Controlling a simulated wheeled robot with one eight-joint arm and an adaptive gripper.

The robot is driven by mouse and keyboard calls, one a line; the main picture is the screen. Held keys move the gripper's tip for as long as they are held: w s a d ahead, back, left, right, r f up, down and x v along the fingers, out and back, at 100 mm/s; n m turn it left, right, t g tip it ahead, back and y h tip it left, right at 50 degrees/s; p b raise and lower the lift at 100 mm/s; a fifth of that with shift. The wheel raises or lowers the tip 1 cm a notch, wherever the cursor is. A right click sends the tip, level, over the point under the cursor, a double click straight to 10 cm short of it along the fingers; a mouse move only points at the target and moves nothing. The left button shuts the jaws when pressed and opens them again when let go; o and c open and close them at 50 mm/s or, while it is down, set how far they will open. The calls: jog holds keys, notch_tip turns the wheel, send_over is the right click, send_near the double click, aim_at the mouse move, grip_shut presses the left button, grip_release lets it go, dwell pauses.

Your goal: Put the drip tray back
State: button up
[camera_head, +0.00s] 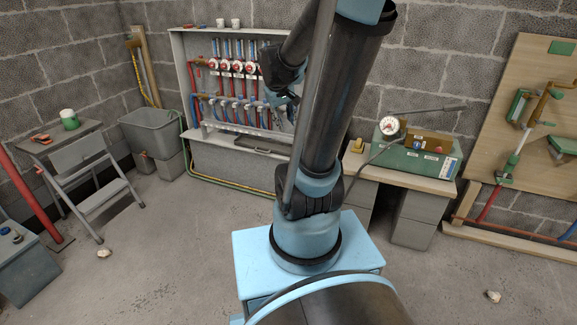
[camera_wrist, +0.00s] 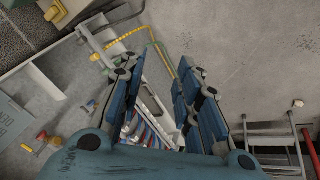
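A dark, flat, shallow tray (camera_head: 262,146), apparently the drip tray, lies at the foot of the manifold cabinet (camera_head: 181,60), toward its right end. My arm hides what lies just right of it. My gripper (camera_head: 284,106) is in front of the cabinet's right part, above the tray in the picture. In the wrist view my gripper (camera_wrist: 162,88) has its two blue fingers apart, with nothing held between them. Red and blue pipes and a pale edge show in the gap behind them. I cannot make out the tray for certain in the wrist view.
A grey tub (camera_head: 152,132) stands left of the cabinet, with a step stool (camera_head: 88,180) before it. A bench (camera_head: 405,178) with a green case (camera_head: 415,160) and gauge (camera_head: 389,126) stands right. A yellow-green hose (camera_head: 228,184) runs below the cabinet. Open floor lies in front.

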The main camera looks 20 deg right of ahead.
jog(key=s+a+f+m+y, duration=0.1)
jog(key=s+f, duration=0.2)
jog(key=s, duration=0.7)
jog(key=s+a+f+m+g+y, duration=0.1)
jog(key=s+a+f, duration=0.1)
jog(key=s, duration=0.7)
jog(key=shift+s+a+f, duration=0.25)
jog(key=shift+s+f, duration=0.15)
jog(key=shift+f, duration=0.15)
